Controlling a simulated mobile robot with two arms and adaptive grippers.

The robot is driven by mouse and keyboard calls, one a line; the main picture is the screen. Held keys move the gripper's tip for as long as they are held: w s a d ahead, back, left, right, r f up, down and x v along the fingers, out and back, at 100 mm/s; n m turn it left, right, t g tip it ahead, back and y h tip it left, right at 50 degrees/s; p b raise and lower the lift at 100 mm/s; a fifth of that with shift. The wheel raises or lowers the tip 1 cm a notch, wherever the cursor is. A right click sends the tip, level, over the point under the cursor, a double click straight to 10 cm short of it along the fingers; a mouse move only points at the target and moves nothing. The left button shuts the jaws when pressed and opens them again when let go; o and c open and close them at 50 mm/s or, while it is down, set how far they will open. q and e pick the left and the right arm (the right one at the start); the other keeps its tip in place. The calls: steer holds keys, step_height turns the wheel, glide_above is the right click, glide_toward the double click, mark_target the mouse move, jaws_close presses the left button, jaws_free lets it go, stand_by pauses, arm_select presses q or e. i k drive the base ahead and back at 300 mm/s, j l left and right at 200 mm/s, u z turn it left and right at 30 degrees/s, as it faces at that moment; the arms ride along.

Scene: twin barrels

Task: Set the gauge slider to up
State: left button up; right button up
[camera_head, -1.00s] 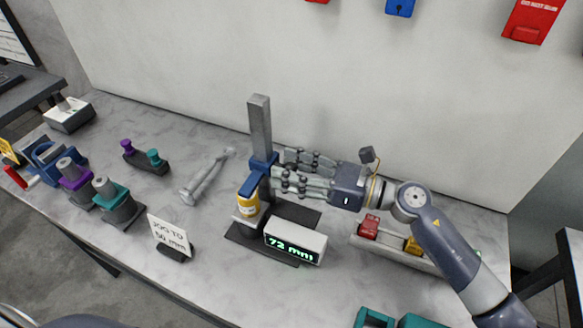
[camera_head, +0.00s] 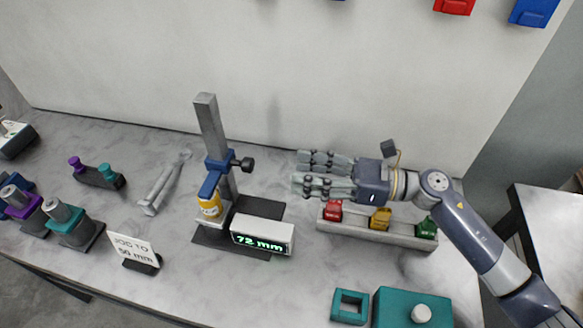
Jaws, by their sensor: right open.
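The height gauge stands on a dark base, with a grey upright post (camera_head: 209,122) and a blue slider (camera_head: 219,166) on it. A dark knob (camera_head: 246,164) sticks out of the slider's right side. A yellow part (camera_head: 210,207) sits under the slider's arm. The white display (camera_head: 262,236) in front reads 72 mm. A small card (camera_head: 133,249) appears to read "JOG TO 50 mm". My right gripper (camera_head: 300,173) is open and empty, to the right of the knob and apart from it, its fingers pointing left. My left gripper is out of view.
A grey tray (camera_head: 345,228) with red, yellow and green blocks lies below my right gripper. A grey wrench-like tool (camera_head: 163,184) lies left of the gauge. Teal boxes (camera_head: 398,307) stand at the front right. Purple and teal fixtures stand at the left.

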mark_target(225, 174)
steer(key=k, duration=2)
